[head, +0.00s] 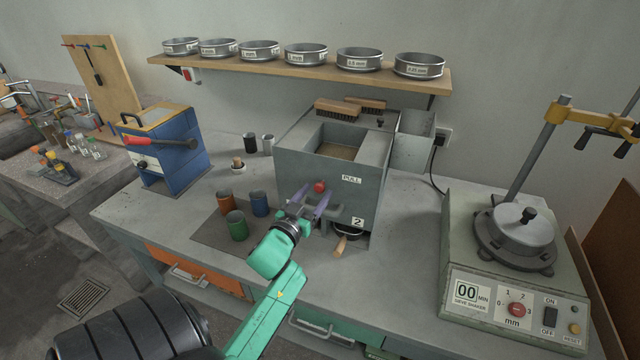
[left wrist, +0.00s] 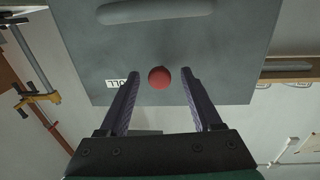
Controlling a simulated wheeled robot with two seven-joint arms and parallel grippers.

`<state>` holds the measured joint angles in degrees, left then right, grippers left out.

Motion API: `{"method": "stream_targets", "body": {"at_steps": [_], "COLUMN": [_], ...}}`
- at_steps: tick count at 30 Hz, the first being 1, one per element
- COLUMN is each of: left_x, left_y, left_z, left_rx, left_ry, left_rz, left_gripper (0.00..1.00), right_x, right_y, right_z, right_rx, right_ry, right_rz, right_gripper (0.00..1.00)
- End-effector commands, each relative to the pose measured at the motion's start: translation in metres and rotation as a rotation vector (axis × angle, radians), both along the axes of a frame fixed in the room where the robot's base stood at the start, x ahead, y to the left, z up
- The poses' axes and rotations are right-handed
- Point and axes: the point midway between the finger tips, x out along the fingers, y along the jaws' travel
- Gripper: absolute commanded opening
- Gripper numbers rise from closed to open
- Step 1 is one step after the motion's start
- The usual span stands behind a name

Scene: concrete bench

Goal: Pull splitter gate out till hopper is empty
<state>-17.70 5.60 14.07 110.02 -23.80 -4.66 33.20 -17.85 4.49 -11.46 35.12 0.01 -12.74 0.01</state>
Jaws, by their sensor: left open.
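The splitter (head: 335,165) is a grey metal box on the bench, with a hopper (head: 339,147) on top that shows tan material inside. The red gate knob (head: 319,187) is on its front face beside a PULL label (head: 351,180). The knob also shows in the left wrist view (left wrist: 159,78). My left gripper (head: 311,196) is open at the front face. In the left wrist view its fingers (left wrist: 158,85) lie on either side of the knob, with a gap on both sides. My right gripper is not in view.
Orange, green (head: 237,225) and blue cups stand on a dark mat left of the splitter. A pan with a wooden-handled brush (head: 341,243) is under its front. A sieve shaker (head: 515,260) stands at the right. Brushes (head: 337,110) lie on top of the splitter.

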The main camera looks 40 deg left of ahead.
Motion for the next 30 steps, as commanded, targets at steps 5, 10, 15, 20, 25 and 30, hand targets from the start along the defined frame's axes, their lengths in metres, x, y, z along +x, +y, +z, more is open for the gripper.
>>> {"method": "stream_targets", "body": {"at_steps": [5, 10, 15, 20, 25, 30], "left_x": [0.025, 0.028, 0.028, 0.028, 0.027, 0.027], "left_y": [0.006, 0.007, 0.006, 0.007, 0.007, 0.006], "left_z": [0.001, -0.001, -0.001, -0.001, -0.001, -0.001], "left_rx": [0.0, 0.0, 0.0, 0.0, 0.0, 0.0], "left_ry": [-0.001, 0.001, 0.001, 0.001, 0.001, 0.001], "left_rz": [0.0, -0.001, 0.0, 0.0, 0.0, 0.0], "left_gripper": [0.66, 0.66, 0.39, 0.0, 0.0, 0.0], "right_x": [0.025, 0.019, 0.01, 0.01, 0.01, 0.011], "right_y": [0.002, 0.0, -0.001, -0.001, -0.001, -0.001], "right_z": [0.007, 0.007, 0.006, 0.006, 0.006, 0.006], "right_rx": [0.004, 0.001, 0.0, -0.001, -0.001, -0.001], "right_ry": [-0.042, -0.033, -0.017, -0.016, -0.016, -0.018], "right_rz": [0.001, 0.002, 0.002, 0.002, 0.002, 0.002], "right_gripper": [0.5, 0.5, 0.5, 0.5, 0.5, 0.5]}}
